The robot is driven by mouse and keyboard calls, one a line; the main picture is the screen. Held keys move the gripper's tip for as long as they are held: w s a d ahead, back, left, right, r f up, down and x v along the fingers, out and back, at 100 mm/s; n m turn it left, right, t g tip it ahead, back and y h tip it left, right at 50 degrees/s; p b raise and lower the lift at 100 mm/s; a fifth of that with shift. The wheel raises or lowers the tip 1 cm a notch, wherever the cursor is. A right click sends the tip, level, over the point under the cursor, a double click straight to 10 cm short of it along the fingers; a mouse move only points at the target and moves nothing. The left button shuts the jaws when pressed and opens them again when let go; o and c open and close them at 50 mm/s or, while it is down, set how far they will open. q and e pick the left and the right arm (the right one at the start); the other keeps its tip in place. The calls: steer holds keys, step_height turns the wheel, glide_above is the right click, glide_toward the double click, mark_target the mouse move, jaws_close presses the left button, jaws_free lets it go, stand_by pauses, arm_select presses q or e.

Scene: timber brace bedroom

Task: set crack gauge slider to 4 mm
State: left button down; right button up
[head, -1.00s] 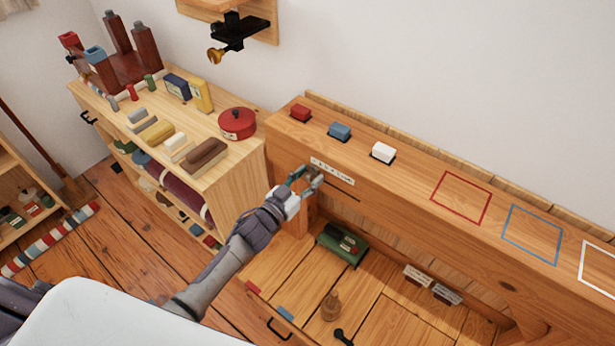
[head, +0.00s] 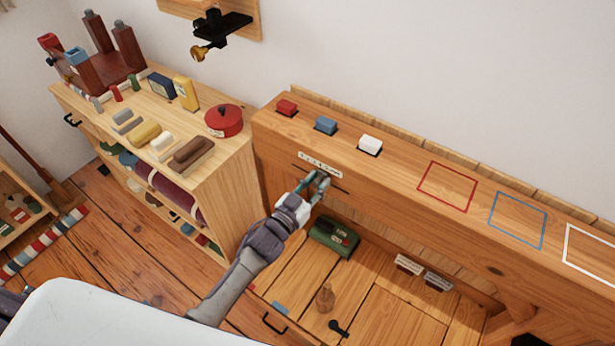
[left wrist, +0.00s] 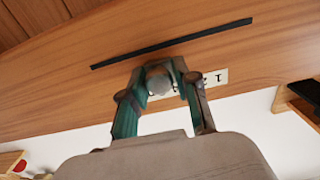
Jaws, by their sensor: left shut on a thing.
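The crack gauge is on the front face of the wooden beam, with a white scale strip (head: 320,164) above a thin dark slot. In the left wrist view the slot (left wrist: 172,43) and part of the scale strip (left wrist: 214,77) with printed digits show. My left gripper (head: 318,182) is at the slot, just below the strip. In the left wrist view its teal fingers (left wrist: 158,80) are shut around a grey round slider knob (left wrist: 159,82). The fingers and knob hide part of the scale, so the exact reading cannot be told. My right gripper is not in view.
Red (head: 287,108), blue (head: 326,125) and white (head: 370,145) blocks sit on the beam top, left of coloured outlines.

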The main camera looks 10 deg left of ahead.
arm_select(q)
steer(key=shift+a, duration=0.1)
steer(key=c, duration=1)
jaws_free()
steer(key=shift+o, duration=0.2)
steer(key=v, duration=1.2)
